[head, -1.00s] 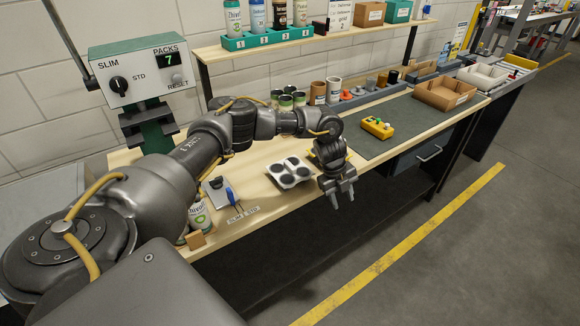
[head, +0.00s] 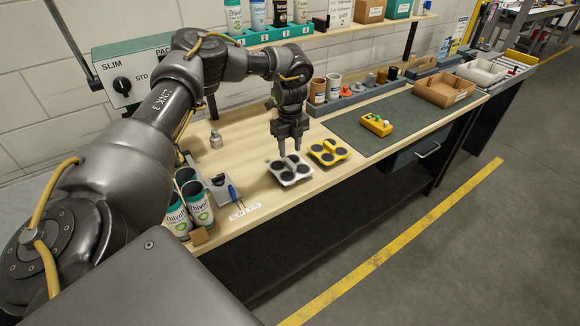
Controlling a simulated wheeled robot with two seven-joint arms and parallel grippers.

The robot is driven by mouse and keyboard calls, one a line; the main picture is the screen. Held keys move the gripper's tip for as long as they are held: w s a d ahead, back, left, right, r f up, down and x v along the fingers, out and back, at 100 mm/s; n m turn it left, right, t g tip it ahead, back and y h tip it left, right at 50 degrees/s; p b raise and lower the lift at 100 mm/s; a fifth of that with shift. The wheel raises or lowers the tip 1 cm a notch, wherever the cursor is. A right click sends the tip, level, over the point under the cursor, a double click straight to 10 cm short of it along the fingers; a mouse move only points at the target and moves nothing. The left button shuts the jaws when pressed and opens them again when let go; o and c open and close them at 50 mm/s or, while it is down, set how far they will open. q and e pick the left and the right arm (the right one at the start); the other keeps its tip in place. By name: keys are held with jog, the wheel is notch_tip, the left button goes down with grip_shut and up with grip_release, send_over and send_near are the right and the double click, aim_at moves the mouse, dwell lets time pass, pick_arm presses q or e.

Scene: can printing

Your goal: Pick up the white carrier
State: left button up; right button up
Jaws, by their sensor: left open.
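The white carrier (head: 290,178) lies flat on the wooden bench top near its front edge, with dark round spots on its upper face. A yellow carrier (head: 328,156) of the same kind lies just to its right. My left gripper (head: 290,152) points down over the white carrier, its two fingers spread around the place of the carrier's middle. It is open. The fingertips are at or just above the carrier; I cannot tell whether they touch it. My right gripper does not show.
White and green cans (head: 198,202) stand left of the carriers, beside a small plate and a blue-handled tool (head: 233,193). A yellow button box (head: 377,125) sits on the dark mat (head: 350,125) to the right. A grey rack (head: 365,97) of cups and stamps runs behind.

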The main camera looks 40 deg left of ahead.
aim_at(290, 162)
pick_arm(q)
jog(key=shift+f, duration=0.3)
jog(key=shift+f+p, duration=0.45)
jog(key=shift+p, duration=0.1)
jog(key=f, duration=0.2)
jog(key=f+p, duration=0.1)
jog(key=shift+w+a+f, duration=0.15)
jog(key=shift+a+f, duration=0.05)
jog(key=shift+f, duration=0.5)
jog(key=shift+c, duration=0.3)
grip_shut()
